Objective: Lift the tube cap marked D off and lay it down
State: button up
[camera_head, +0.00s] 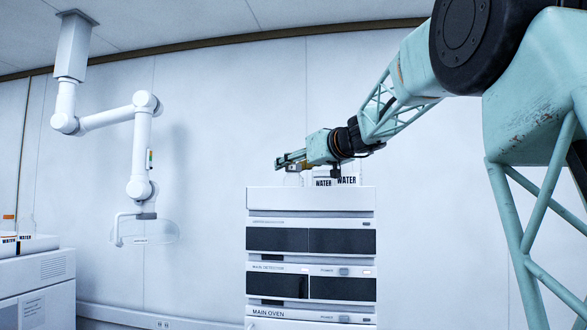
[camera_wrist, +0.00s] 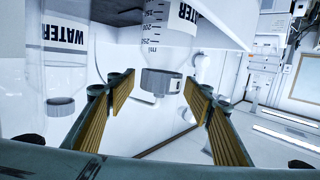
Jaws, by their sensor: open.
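No mark D is readable on any cap. In the wrist view, where the bottles show upside down, a grey ribbed cap (camera_wrist: 161,82) sits on a clear WATER bottle (camera_wrist: 168,38), beyond and roughly between my fingertips. A second grey cap (camera_wrist: 60,106) shows on or through another WATER bottle (camera_wrist: 63,60) at the left. My gripper (camera_wrist: 155,92) is open, with its two tan-padded fingers spread and nothing held. In the head view my gripper (camera_head: 281,164) is above the left top of the instrument stack, and caps are too small to tell there.
The white instrument stack (camera_head: 310,200) carries WATER bottles (camera_head: 346,180) on top, close to my gripper. Another white unit (camera_head: 35,280) with WATER bottles stands at the far left. A white jointed arm (camera_head: 140,150) hangs from the ceiling, clear of the stack.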

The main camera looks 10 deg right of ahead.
jog(key=shift+c, duration=0.4)
jog(key=c, duration=0.9)
jog(key=shift+r, duration=0.15)
jog(key=shift+r+p, duration=0.3)
jog(key=shift+r, duration=4.55)
jog(key=shift+r, duration=0.55)
jog(key=shift+r, duration=0.25)
jog(key=shift+r+p, duration=1.05)
jog(key=shift+r, duration=0.6)
jog(key=shift+r, duration=0.1)
